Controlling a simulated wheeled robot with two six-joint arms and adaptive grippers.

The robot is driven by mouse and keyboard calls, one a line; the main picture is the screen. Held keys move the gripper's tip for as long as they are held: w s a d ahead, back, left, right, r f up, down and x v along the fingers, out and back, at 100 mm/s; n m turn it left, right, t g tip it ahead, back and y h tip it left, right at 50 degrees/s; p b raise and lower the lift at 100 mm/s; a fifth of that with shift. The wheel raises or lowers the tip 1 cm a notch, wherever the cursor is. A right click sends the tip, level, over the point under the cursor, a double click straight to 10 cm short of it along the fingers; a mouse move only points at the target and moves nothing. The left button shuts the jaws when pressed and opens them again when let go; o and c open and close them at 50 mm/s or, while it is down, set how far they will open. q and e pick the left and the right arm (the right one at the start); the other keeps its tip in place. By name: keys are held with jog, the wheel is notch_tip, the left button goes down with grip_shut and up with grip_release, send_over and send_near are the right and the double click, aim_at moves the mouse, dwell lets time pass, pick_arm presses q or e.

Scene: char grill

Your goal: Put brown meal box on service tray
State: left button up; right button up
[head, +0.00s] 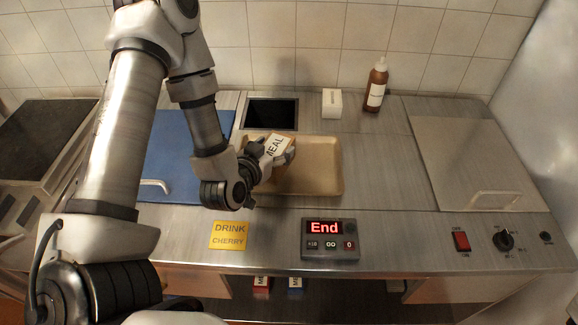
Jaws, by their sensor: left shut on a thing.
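The brown meal box (274,148), with a white face lettered MEAL, is at the left part of the beige service tray (325,180). My left gripper (259,161) comes from the left and is shut on the box, which is tilted. The box is over the tray's left side; I cannot tell whether it touches the tray floor. The gripper hides part of the box and the tray's left edge. My right gripper is not in view.
A blue board (185,150) lies left of the tray. A dark square opening (271,113), a white box (332,102) and a brown bottle (376,85) are behind it. In front are a yellow DRINK CHERRY note (229,235) and a timer (330,240) reading End.

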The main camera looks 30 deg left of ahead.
aim_at(290, 140)
pick_arm(q)
jog(key=w, duration=0.3)
jog(key=w+f, duration=0.1)
jog(key=w, duration=0.1)
jog(key=shift+w+d, duration=0.2)
jog(key=shift+w, duration=0.05)
jog(key=shift+w+d+f, duration=0.15)
jog(key=shift+w, duration=0.05)
jog(key=f+b, duration=0.1)
jog(key=s+f+b, duration=0.1)
jog(key=shift+d+f, duration=0.15)
jog(key=shift+f, duration=0.15)
jog(key=shift+w+f, duration=0.1)
jog(key=shift+f, duration=0.05)
jog(key=shift+w, duration=0.2)
jog(key=o, duration=1.2)
jog(key=shift+w, duration=0.1)
jog(key=o, duration=0.3)
jog(key=shift+o, duration=0.2)
jog(key=shift+s, duration=0.2)
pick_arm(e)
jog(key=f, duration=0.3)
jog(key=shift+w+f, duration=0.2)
